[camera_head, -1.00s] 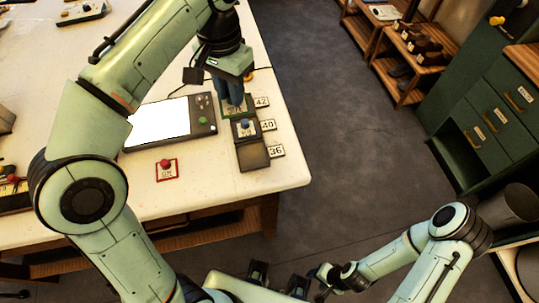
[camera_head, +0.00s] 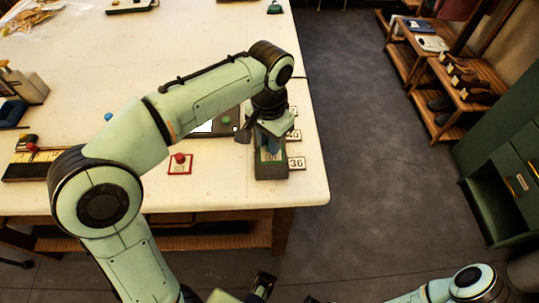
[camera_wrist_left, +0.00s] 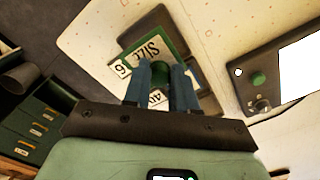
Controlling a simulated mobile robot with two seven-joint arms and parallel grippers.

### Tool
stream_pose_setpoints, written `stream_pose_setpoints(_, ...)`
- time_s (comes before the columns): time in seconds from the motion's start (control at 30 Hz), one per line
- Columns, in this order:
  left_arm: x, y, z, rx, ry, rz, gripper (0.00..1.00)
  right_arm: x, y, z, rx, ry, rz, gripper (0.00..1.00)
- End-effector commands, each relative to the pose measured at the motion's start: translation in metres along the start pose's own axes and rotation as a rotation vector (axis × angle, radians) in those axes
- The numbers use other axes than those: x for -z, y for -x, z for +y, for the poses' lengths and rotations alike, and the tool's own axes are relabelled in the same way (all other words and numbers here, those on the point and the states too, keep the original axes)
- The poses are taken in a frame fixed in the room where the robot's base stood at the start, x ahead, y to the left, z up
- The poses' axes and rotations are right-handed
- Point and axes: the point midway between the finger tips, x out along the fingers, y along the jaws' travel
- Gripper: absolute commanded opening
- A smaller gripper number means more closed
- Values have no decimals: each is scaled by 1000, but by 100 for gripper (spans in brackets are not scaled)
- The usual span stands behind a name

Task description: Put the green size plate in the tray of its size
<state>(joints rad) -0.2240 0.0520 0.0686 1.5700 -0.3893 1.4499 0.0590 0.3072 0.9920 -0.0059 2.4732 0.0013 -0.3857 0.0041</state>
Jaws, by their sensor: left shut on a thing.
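My left gripper (camera_head: 267,143) is shut on the knob of the green size plate (camera_wrist_left: 155,45). The plate also shows in the head view (camera_head: 269,155), right under the fingers, over the tray (camera_head: 271,172) beside the 36 label (camera_head: 297,163). In the left wrist view the green knob (camera_wrist_left: 161,72) is between the two fingers and part of the plate's SIZE lettering shows. I cannot tell whether the plate touches the tray. The 40 label (camera_head: 293,135) is partly covered by the gripper. The 42 label and the farther trays are hidden in the head view.
A red-knobbed plate (camera_head: 180,161) lies on the white table (camera_head: 225,192) left of the trays. A dark-framed panel with a bright screen (camera_wrist_left: 300,67) and a green knob (camera_wrist_left: 258,79) is beside the trays. The table's right edge is close by, with open floor beyond.

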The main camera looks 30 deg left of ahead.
Motion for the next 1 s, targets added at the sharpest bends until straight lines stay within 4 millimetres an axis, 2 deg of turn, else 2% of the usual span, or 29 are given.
stream_pose_setpoints(0.17, 0, -16, 0, 1, 1, -1, 0, 0, -3, 1, 0, 0, -1, 52)
stream_pose_setpoints(0.4, 0, -50, 0, 1, 1, -2, 0, 2, -10, 3, 0, 0, 3, 52)
stream_pose_setpoints(0.83, 0, -56, 0, 1, 0, 0, 0, 2, -11, 3, 1, 0, 6, 52)
stream_pose_setpoints(0.87, 0, -56, 0, 1, 0, 0, 29, 3, -11, 3, 1, 0, 6, 52)
stream_pose_setpoints(0.9, 0, -56, 0, 1, 0, 0, 42, 3, -11, 3, 1, 0, 6, 52)
stream_pose_setpoints(0.93, 0, -55, 0, 1, 0, 0, 52, 2, -11, 3, 1, 0, 6, 52)
stream_pose_setpoints(1.0, 0, -55, 0, 1, 1, 1, 52, 2, -10, 3, 1, 0, 6, 52)
